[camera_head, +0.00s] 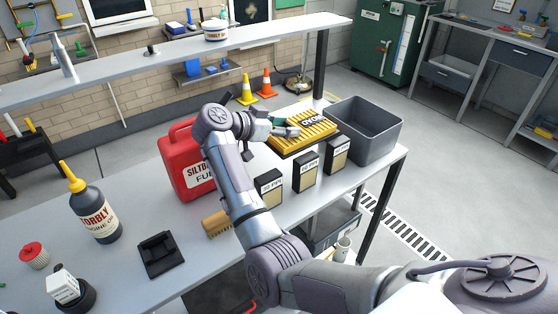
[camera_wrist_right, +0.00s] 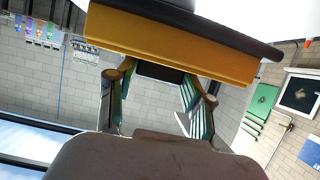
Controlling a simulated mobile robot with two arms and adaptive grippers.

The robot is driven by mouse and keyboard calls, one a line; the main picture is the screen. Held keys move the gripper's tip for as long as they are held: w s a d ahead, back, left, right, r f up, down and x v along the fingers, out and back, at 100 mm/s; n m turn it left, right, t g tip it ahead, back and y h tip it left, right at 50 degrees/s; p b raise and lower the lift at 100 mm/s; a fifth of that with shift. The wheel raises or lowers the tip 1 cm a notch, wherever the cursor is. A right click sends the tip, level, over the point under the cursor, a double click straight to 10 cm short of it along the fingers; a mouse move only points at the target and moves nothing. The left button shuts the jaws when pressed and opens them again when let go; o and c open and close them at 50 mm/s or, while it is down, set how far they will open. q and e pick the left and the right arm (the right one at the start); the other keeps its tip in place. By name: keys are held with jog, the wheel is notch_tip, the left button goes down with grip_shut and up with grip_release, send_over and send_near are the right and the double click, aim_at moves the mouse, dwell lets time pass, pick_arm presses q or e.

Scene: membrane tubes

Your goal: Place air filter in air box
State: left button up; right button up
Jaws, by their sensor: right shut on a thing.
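The air filter (camera_head: 309,136), a flat yellow pleated panel with a dark rim, is in my right gripper (camera_head: 285,127). The gripper is shut on its left edge in the head view. The filter is held above the table, just left of a grey open-topped box (camera_head: 378,146), which I take as the air box. In the right wrist view the filter (camera_wrist_right: 170,45) spans the top, with the green-padded fingers (camera_wrist_right: 155,100) at its near edge. The inside of the box looks empty where visible. My left gripper is not in view.
Several small black-and-tan boxes (camera_head: 306,170) stand on the table below the filter. A red fuel can (camera_head: 183,162) stands left of my right arm. An oil bottle (camera_head: 96,212) and a black holder (camera_head: 160,255) are further left. A raised shelf (camera_head: 130,57) runs behind.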

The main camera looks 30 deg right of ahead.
notch_tip(320, 180, down, 6)
jog(key=shift+f, duration=0.35)
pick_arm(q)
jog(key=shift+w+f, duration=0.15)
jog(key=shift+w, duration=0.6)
pick_arm(e)
jog(key=shift+f, duration=2.1)
jog(key=shift+f, duration=0.15)
jog(key=o, duration=1.3)
jog(key=shift+c, duration=0.2)
